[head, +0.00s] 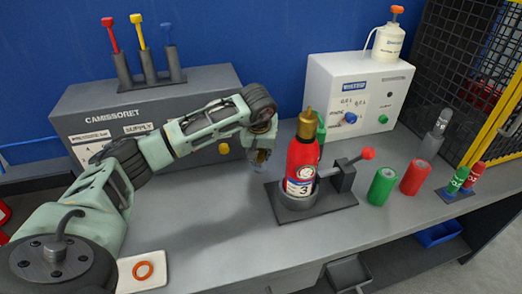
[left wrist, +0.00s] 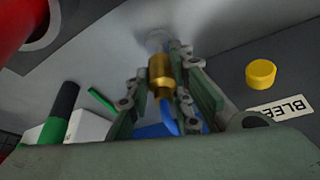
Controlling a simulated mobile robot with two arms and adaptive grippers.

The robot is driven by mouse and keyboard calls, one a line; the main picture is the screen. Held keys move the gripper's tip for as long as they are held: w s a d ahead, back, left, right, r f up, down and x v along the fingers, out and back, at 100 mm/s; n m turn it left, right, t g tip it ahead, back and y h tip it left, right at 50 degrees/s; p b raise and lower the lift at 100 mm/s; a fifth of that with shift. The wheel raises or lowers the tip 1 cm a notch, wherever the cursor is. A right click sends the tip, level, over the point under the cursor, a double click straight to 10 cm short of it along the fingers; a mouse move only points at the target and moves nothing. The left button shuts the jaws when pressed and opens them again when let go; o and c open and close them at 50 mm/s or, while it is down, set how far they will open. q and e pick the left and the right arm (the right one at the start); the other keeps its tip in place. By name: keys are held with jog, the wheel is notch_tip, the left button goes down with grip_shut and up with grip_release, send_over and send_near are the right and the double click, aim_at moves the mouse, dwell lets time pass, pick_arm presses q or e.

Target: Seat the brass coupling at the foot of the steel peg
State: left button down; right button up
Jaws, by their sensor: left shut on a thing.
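My left gripper (head: 262,156) points down above the bench, left of the red extinguisher. In the left wrist view its two fingers (left wrist: 160,85) are shut on the brass coupling (left wrist: 161,72), a small golden cylinder between the fingertips. A blue piece (left wrist: 168,118) shows behind it, between the fingers. A pale, blurred round shape (left wrist: 158,40) lies just beyond the coupling's far end. I cannot tell whether it is the steel peg, or whether the coupling touches it. In the head view the gripper hides most of the coupling. My right gripper is not in view.
The red extinguisher (head: 301,160) with a brass top stands in a dark clamp with a red-knobbed lever (head: 367,153). Green (head: 382,187) and red (head: 415,178) cylinders stand farther right. A grey control box (head: 190,95) is behind my arm. The front-middle bench is clear.

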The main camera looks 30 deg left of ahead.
aim_at(261, 154)
pick_arm(q)
jog(key=shift+f+b, duration=0.55)
jog(key=shift+f, duration=0.45)
jog(key=shift+f+b, duration=0.35)
jog(key=shift+f, duration=0.15)
jog(key=c, duration=1.5)
grip_release()
jog(key=v, duration=1.2)
